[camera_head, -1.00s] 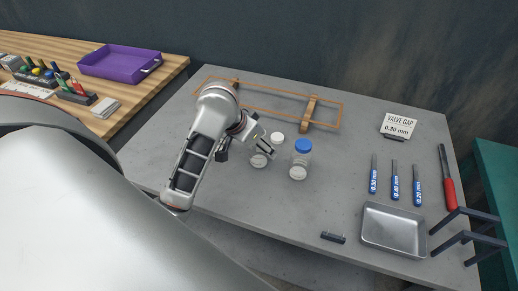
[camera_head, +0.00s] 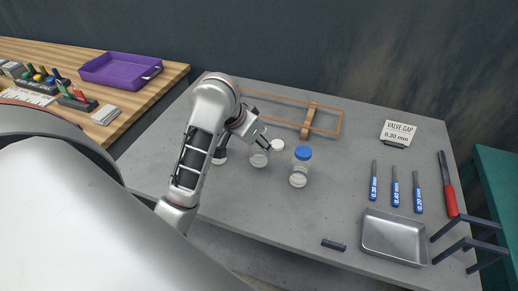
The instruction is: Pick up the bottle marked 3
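My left gripper (camera_head: 262,143) hangs over the middle of the grey table, among the bottles. Its small fingers overlap the bottles, and I cannot tell whether it is open or shut. A clear bottle with a blue cap (camera_head: 301,165) stands upright just right of it. A white-labelled bottle (camera_head: 259,160) is directly below the fingers, its top hidden. A white cap (camera_head: 277,145) shows just behind. A white item with a dark top (camera_head: 220,157) is partly hidden by my arm. No bottle number is legible. My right gripper is not in view.
A wooden frame (camera_head: 325,132) stands behind the bottles. A metal tray (camera_head: 394,240), blue-labelled feeler gauges (camera_head: 395,188), a red-handled tool (camera_head: 449,195) and a valve gap sign (camera_head: 398,132) are at the right. A small dark block (camera_head: 333,245) lies near the front edge.

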